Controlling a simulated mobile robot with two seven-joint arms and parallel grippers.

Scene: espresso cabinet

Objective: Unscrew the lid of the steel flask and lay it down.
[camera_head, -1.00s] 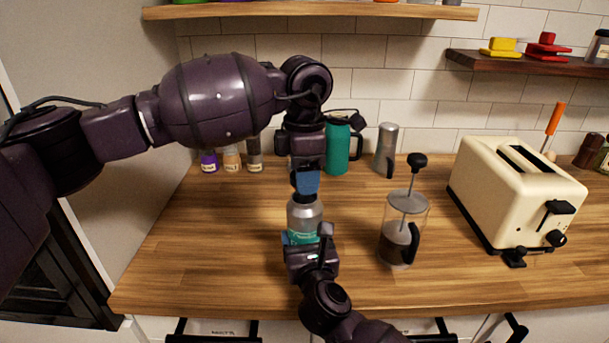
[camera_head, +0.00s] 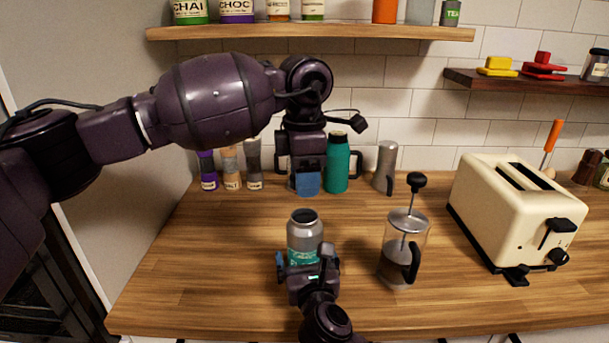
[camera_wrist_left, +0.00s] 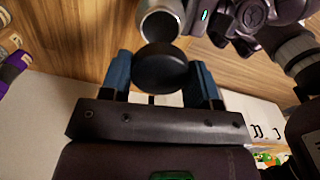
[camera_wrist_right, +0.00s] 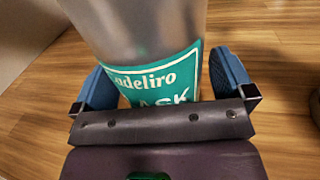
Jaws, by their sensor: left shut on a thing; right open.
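The steel flask (camera_head: 304,236), silver with a teal label, stands upright on the counter with its dark mouth uncovered. It also shows in the right wrist view (camera_wrist_right: 150,45) and at the top of the left wrist view (camera_wrist_left: 160,20). My left gripper (camera_head: 307,184) is above and apart from the flask. It is shut on the round black lid (camera_wrist_left: 160,70), held between its blue fingers; the lid is hard to see in the head view. My right gripper (camera_head: 305,260) is open low at the flask, with its blue fingers on either side of the label.
A French press (camera_head: 392,264) stands right of the flask, and a cream toaster (camera_head: 490,228) farther right. A teal flask (camera_head: 336,170), a grey steel container (camera_head: 385,165) and several jars (camera_head: 229,168) stand behind. The counter left of the flask (camera_head: 205,255) is clear.

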